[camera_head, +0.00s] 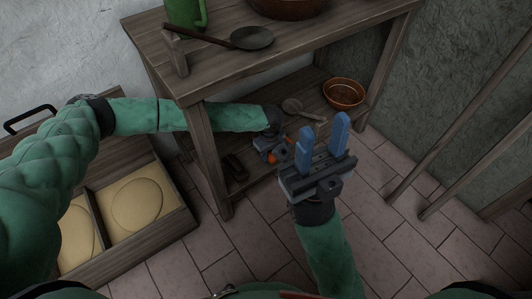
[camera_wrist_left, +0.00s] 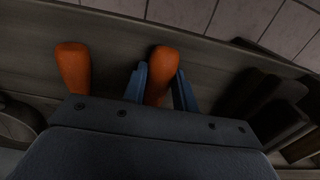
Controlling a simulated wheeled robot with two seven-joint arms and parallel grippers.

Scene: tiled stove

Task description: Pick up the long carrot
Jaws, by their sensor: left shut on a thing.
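Two orange carrots lie on the lower wooden shelf, seen in the left wrist view. One carrot (camera_wrist_left: 160,66) is between the blue fingers of my left gripper (camera_head: 277,151), which is shut on it. The other carrot (camera_wrist_left: 73,68) lies apart, to the left of the fingers. Their near ends are hidden behind the gripper body, so I cannot tell which is longer. In the head view only a bit of orange (camera_head: 272,159) shows by the left gripper. My right gripper (camera_head: 323,126) is open and empty, in front of the shelf.
The lower shelf (camera_head: 306,88) also holds an orange-brown bowl (camera_head: 343,94) and a wooden spoon (camera_head: 297,108). The table top (camera_head: 330,30) above carries a green jug (camera_head: 187,12) and a dark ladle (camera_head: 250,38). A table leg (camera_head: 208,160) stands beside my left arm.

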